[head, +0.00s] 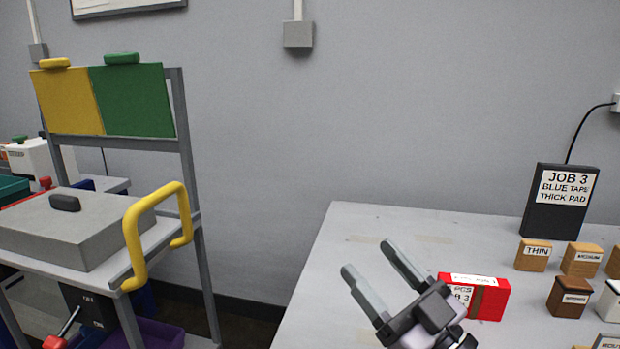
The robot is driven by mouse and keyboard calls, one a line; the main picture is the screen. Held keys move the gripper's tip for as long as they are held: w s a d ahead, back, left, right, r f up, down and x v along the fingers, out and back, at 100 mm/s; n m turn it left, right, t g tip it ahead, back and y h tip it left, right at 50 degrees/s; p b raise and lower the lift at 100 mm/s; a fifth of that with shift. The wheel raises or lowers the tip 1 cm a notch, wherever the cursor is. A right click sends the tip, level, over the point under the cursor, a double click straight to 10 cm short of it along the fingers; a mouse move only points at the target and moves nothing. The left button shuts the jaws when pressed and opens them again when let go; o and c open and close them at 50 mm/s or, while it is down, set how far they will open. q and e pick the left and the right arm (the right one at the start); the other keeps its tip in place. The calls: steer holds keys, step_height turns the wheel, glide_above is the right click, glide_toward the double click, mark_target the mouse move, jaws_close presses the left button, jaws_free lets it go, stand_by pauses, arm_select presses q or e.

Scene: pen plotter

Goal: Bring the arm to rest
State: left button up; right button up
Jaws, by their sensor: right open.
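My right gripper (366,268) is over the left part of the white table in the head view. Its two grey fingers point up and left, spread apart, with nothing between them. A red box (490,298) with white labels sits on the table just right of the gripper. The gripper's body hides part of the box's left side; I cannot tell whether they touch. My left gripper is not in view.
The white table (345,230) holds wooden blocks labelled THIN (533,255) and MEDIUM (581,260), and a dark JOB 3 sign (540,225). At left, a grey frame carries a yellow handle (133,245), a grey lidded box (75,235) and yellow (65,102) and green (133,102) panels.

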steer(key=s+d+f+m+g+h, duration=0.2)
steer(key=d+f+m+h, duration=0.35)
steer(key=f+h, duration=0.2)
steer(key=s+d+f+m+g+h, duration=0.1)
steer(key=d+f+m+h, duration=0.3)
steer(key=d+f+h, duration=0.4)
steer(key=s+f+n+g+y, duration=0.1)
steer(key=s+f+g, duration=0.6)
steer(key=s, duration=0.4)
steer(key=s+f+n+g, duration=0.1)
steer(key=s+f+g, duration=0.4)
steer(key=s+f, duration=0.4)
arm_select(q)
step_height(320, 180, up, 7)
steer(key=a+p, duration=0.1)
steer(key=p, duration=0.7)
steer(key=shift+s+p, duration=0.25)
steer(key=shift+p, duration=0.15)
arm_select(e)
steer(key=w+a+t+y, duration=0.2)
steer(key=w+t, duration=0.4)
steer(key=t, duration=0.1)
steer(key=shift+r, duration=0.25)
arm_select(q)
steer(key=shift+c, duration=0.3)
arm_select(e)
steer(key=shift+c, duration=0.3)
